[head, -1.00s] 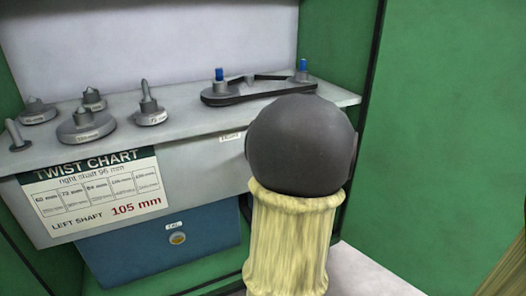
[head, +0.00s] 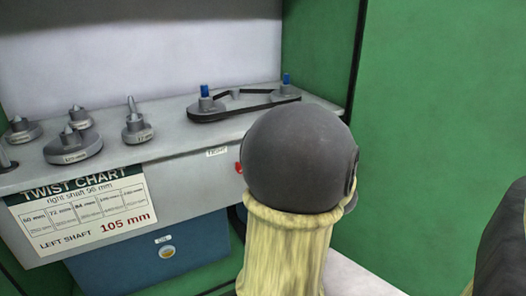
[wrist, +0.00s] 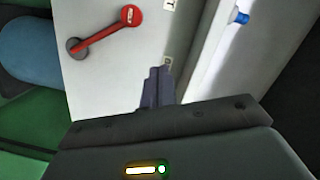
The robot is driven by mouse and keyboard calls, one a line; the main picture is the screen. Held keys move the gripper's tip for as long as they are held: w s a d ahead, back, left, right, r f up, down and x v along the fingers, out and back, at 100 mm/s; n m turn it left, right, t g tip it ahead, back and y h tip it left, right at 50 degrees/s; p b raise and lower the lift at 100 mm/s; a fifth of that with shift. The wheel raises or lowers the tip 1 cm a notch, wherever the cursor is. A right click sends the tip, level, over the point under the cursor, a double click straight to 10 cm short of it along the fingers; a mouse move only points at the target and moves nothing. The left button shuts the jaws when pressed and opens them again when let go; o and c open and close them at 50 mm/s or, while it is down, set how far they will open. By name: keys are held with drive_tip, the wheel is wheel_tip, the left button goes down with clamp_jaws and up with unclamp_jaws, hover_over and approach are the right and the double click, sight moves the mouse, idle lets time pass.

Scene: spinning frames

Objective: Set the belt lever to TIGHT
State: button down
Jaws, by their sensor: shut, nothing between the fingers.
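The red belt lever (wrist: 105,31) shows in the wrist view at the upper left, on the light grey front panel (wrist: 110,70). It slants from a dark round pivot at its lower left to a wide red end with a small marking. A red bit of it (head: 238,167) shows in the head view beside my arm, which hides the rest. My gripper (wrist: 157,72) is shut and empty, to the right of and below the lever in the picture, apart from it. A small label (head: 217,152) on the panel seems to read TIGHT.
A belt (head: 245,105) runs around two blue-topped shafts on the shelf (head: 165,160). Several grey pulleys (head: 73,145) stand at its left. A twist chart (head: 85,210) hangs on the front above a blue box (head: 150,260). Green walls (head: 430,120) enclose the right side.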

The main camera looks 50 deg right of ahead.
drive_tip(key=p+v, duration=0.1)
drive_tip(key=v, duration=0.3)
drive_tip(key=shift+s+a+r, duration=0.15)
drive_tip(key=shift+a, duration=0.05)
idle(0.4)
